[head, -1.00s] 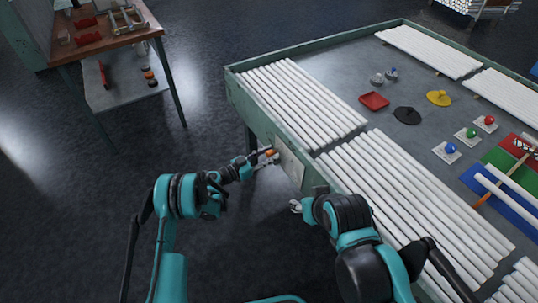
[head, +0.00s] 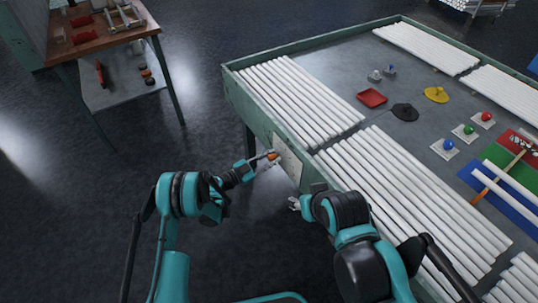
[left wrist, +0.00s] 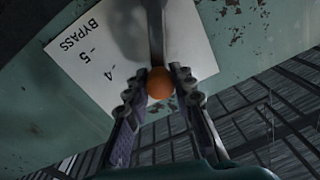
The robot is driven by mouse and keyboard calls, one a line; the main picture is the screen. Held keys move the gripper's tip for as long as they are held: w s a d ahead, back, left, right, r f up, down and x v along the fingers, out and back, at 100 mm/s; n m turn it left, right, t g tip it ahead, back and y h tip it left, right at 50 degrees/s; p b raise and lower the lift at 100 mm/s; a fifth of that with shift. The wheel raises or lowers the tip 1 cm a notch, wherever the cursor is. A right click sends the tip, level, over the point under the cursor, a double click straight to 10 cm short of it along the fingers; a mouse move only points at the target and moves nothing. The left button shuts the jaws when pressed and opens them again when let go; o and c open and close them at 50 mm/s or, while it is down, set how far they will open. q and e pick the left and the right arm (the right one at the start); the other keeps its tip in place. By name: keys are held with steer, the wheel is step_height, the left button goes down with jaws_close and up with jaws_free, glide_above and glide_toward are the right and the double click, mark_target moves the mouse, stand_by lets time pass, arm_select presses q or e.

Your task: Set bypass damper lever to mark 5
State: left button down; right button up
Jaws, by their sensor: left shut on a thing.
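The bypass damper plate (left wrist: 85,50) is white, with "BYPASS" and the marks 5 and 4 readable in the left wrist view. It is on the bench's green side panel, also in the head view (head: 287,160). The dark lever (left wrist: 156,35) crosses the plate and ends in an orange knob (left wrist: 159,83). My left gripper (left wrist: 160,78) is shut on the knob, a finger on each side. In the head view the left gripper (head: 265,160) is at the plate. Which mark the lever stands at cannot be told. My right gripper (head: 294,203) hangs near the bench side, its fingers too small to judge.
The bench (head: 340,68) carries rows of white tubes (head: 300,95), a red tray (head: 372,97), and black and yellow discs. Coloured knobs on small plates stand to the right. A wooden side table (head: 85,35) is at the upper left. The floor between is clear.

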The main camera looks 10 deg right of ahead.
arm_select(q)
steer(key=shift+s+d+f+m, duration=0.15)
steer(key=shift+s+f+m, duration=0.2)
steer(key=shift+m, duration=0.35)
steer(key=shift+s+d+f+m, duration=0.2)
steer(key=shift+s+m, duration=0.25)
steer(key=shift+m, duration=0.25)
steer(key=c, duration=1.3)
jaws_free()
steer(key=shift+o, duration=0.2)
step_height(320, 180, up, 10)
